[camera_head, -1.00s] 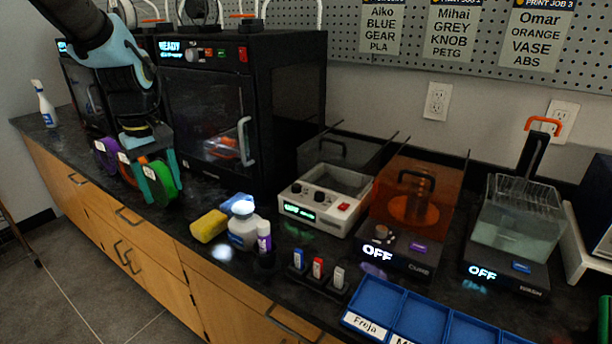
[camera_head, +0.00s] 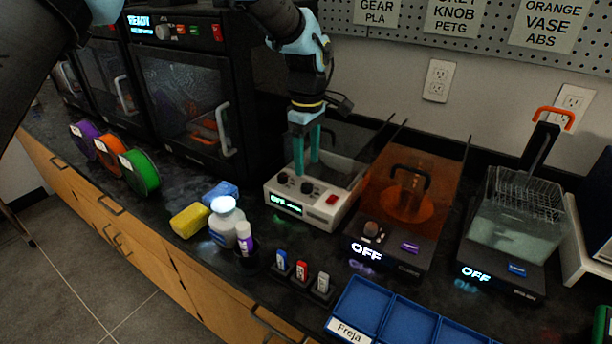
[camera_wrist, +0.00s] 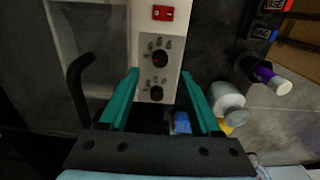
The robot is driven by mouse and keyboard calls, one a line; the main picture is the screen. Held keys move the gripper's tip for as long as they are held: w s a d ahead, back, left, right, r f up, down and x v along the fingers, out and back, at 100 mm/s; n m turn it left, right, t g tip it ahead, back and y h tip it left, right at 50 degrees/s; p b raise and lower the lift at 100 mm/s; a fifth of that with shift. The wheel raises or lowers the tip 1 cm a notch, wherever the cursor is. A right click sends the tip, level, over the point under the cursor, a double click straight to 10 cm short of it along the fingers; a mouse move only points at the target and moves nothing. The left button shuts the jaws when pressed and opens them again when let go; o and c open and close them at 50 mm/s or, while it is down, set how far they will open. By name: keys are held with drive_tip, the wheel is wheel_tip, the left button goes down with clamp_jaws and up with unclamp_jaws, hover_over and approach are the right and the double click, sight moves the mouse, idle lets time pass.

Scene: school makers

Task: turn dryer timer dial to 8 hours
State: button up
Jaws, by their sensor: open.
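The dryer (camera_head: 318,211) is a light grey box on the bench with a lit green display (camera_head: 286,204), whose text is too small to read. Its top panel has two dark dials, a left one (camera_head: 283,178) and a right one (camera_head: 307,187), and a red switch (camera_head: 331,199). My gripper (camera_head: 306,168) is open and empty, pointing down over the dryer. In the wrist view the near dial (camera_wrist: 157,93) lies between my teal fingers (camera_wrist: 160,76), and the other dial (camera_wrist: 161,58) lies just beyond the tips. Contact does not show. The dial labels are too small to read.
The orange cure box (camera_head: 432,220) is close on the right. A black printer (camera_head: 190,100) stands behind left. The dryer's dark lid has a black handle (camera_wrist: 76,85).

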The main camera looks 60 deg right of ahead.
sight(307, 185)
drive_tip(key=shift+f+p, duration=0.7)
drive_tip(key=shift+f, duration=2.5)
clamp_jaws()
